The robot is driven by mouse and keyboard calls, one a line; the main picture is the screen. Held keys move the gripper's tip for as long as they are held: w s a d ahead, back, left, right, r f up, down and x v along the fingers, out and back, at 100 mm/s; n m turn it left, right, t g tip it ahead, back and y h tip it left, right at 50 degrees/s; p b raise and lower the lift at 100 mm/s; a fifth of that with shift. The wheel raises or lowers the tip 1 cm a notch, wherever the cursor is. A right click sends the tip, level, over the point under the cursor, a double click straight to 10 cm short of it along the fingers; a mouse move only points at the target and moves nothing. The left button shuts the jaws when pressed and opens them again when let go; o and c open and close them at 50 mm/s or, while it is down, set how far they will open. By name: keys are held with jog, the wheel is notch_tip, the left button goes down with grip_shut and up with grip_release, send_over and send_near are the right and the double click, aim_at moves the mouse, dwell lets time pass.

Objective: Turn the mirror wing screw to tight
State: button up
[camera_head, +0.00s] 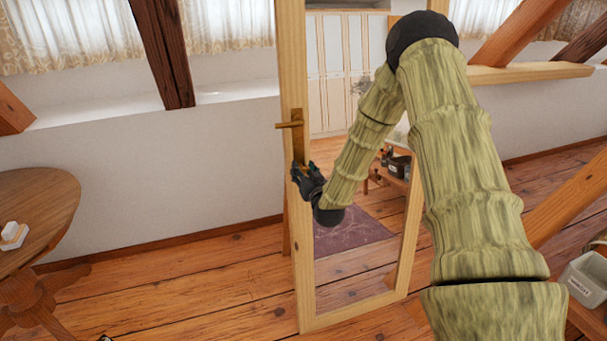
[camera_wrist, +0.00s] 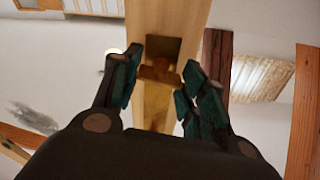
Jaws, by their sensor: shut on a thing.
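The tall standing mirror has a pale timber frame (camera_head: 298,70). My gripper (camera_head: 300,168) is at its left upright, about halfway up. In the wrist view my gripper (camera_wrist: 162,66) has its dark fingers on both sides of a brownish, brass-like wing screw (camera_wrist: 158,74), shut on it. The screw sits against the timber upright (camera_wrist: 165,18), with a small darker recess or plate behind it. In the head view the screw is mostly hidden by the fingers. How tight it is cannot be told.
A brass bar (camera_head: 289,124) sticks out from the upright just above my gripper. A round wooden table (camera_head: 45,195) with small white items (camera_head: 13,235) stands at the left. A grey bin (camera_head: 588,278) is at the right. Sloping timber braces (camera_head: 162,50) stand behind.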

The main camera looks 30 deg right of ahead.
jog(key=shift+f+m+g+y+b, duration=0.1)
jog(key=shift+m+g+b, duration=0.35)
jog(key=shift+m+b, duration=3.9)
jog(key=shift+r+m+g+y+b, duration=0.1)
jog(key=shift+m+g+b, duration=0.4)
jog(key=shift+m+b, duration=3.85)
jog(key=shift+f+m+g+y+b, duration=0.1)
jog(key=shift+m+g+b, duration=0.95)
jog(key=shift+m, duration=5.95)
jog(key=shift+t+b, duration=0.6)
jog(key=shift+b, duration=0.1)
jog(key=o, duration=1)
jog(key=shift+d, duration=0.1)
